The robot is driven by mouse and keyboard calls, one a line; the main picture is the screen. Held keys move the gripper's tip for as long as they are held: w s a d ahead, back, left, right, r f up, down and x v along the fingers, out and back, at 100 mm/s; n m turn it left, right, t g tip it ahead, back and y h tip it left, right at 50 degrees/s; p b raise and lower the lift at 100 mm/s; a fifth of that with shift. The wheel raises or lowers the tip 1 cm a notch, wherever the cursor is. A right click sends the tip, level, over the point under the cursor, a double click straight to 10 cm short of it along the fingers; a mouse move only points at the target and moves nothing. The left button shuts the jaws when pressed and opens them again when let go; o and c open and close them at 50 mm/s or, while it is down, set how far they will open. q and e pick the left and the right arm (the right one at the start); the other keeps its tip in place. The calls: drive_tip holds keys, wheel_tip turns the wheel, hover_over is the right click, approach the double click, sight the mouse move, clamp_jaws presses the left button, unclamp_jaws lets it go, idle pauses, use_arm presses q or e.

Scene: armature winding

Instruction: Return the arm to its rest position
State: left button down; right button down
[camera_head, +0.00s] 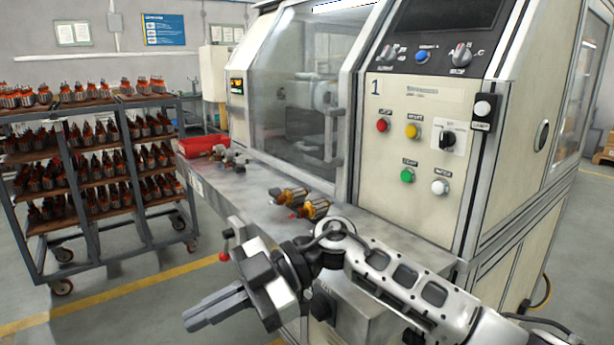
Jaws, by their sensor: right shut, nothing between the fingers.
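My right arm (405,285) comes in from the lower right and reaches across the front of the machine's work table. My right gripper (215,306) points to the lower left, in front of the table edge and above the floor. Its fingers are shut with nothing between them. Two armatures with copper windings lie side by side on the table, one (291,196) slightly behind the other (316,209), just beyond my right wrist. My left gripper is not in view.
The winding machine (410,150) with its coloured buttons stands behind the metal table (245,200). A red tray (202,145) and small metal parts sit at the table's far left. A wheeled rack (95,205) full of armatures stands at left. Floor between rack and table is clear.

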drive_tip(key=w+d+f+m+t+h, duration=0.35)
drive_tip(key=d+f+m+t, duration=1.15)
drive_tip(key=m+t, duration=0.85)
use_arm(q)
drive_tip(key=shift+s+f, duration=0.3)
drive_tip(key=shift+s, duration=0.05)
use_arm(e)
drive_tip(key=s+d+f+g+h, duration=0.6)
drive_tip(key=s+d+f, duration=0.6)
drive_tip(key=s+f, duration=0.3)
wheel_tip(320, 180, down, 2)
drive_tip(key=shift+s+d+f+m+h, duration=0.15)
drive_tip(key=shift+d+m+h, duration=0.1)
drive_tip(key=shift+m+h, duration=0.25)
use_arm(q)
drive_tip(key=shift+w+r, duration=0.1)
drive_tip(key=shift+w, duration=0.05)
use_arm(e)
drive_tip(key=shift+g, duration=0.25)
